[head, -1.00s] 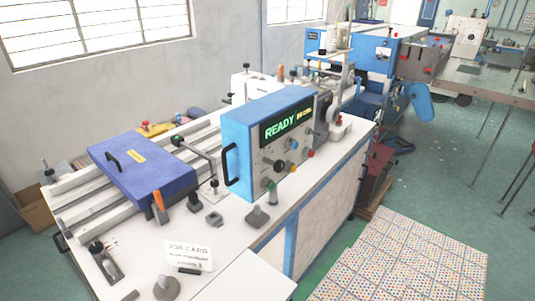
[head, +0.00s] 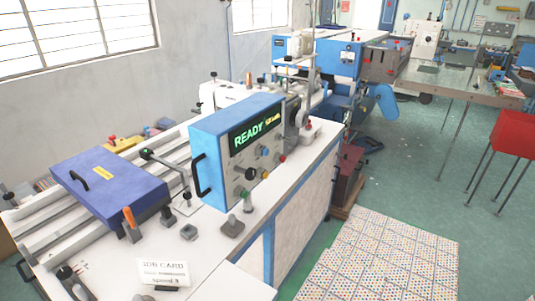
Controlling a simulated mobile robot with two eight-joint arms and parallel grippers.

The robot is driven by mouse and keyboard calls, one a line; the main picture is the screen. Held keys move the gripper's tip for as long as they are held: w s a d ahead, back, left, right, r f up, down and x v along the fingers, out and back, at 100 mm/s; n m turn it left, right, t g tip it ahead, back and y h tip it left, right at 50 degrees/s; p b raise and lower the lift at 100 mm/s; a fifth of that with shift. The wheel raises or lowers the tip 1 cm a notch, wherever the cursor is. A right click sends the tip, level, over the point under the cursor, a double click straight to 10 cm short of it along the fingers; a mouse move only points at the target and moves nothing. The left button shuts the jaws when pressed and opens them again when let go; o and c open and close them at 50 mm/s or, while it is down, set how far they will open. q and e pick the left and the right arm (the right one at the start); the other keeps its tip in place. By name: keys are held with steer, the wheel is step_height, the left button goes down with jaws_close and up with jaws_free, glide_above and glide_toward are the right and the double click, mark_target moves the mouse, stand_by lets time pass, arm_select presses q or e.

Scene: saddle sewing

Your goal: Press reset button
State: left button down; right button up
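A blue control box (head: 207,155) stands on the white machine bench. Its dark display (head: 256,134) reads READY in green, with smaller yellow text beside it. Below the display, the grey panel carries several knobs and buttons, including a blue one (head: 264,152), a red one (head: 282,158) at the right edge and a dark round one (head: 250,173). I cannot read a reset label on any of them. Neither of my grippers is in view.
A purple-blue cover (head: 110,185) with a black handle lies left on rails. A job card (head: 163,272) and small clamps sit on the bench front. A dotted mat (head: 385,260) lies on the open green floor. A red table (head: 513,132) stands far right.

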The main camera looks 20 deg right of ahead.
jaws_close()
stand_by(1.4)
